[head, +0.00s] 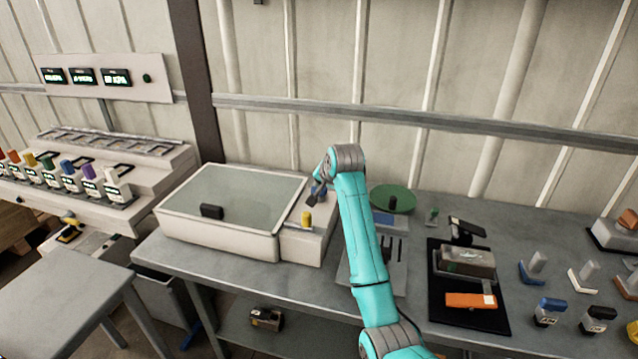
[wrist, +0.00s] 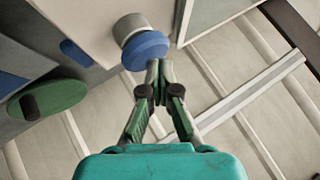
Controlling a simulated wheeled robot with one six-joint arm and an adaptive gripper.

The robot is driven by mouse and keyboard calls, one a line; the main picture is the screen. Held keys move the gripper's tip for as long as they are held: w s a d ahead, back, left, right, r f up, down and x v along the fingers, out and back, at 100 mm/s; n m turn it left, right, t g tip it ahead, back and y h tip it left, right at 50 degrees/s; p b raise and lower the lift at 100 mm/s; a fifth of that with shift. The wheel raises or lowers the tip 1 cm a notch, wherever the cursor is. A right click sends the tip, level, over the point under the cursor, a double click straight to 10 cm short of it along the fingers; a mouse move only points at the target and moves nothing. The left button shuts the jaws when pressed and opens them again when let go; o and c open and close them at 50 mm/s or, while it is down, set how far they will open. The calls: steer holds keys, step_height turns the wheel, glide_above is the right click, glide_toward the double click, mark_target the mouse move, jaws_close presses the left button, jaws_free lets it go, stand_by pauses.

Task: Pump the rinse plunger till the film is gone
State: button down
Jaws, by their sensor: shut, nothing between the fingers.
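A white tank (head: 215,240) with a greyish-green, translucent top stands on the bench in the head view. I cannot tell whether a film lies in it. On the white block at its right side is a blue-capped knob on a pale round stem (wrist: 145,50), probably the rinse plunger; its blue part also shows in the head view (head: 321,217). A yellow knob (head: 306,219) stands beside it. My gripper (wrist: 160,64) is shut and empty, its fingertips right at the rim of the blue cap. I cannot tell whether they touch it. In the head view my gripper (head: 312,198) is above the block.
A green disc (head: 391,198) lies right of my arm, beside a grey slotted plate. A black mat (head: 455,316) with a grey block and orange piece is farther right. Coloured bottles stand at the left.

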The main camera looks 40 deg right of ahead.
steer(key=shift+r, duration=1.75)
steer(key=shift+r, duration=0.15)
step_height(320, 180, up, 5)
steer(key=shift+f, duration=0.15)
stand_by(0.4)
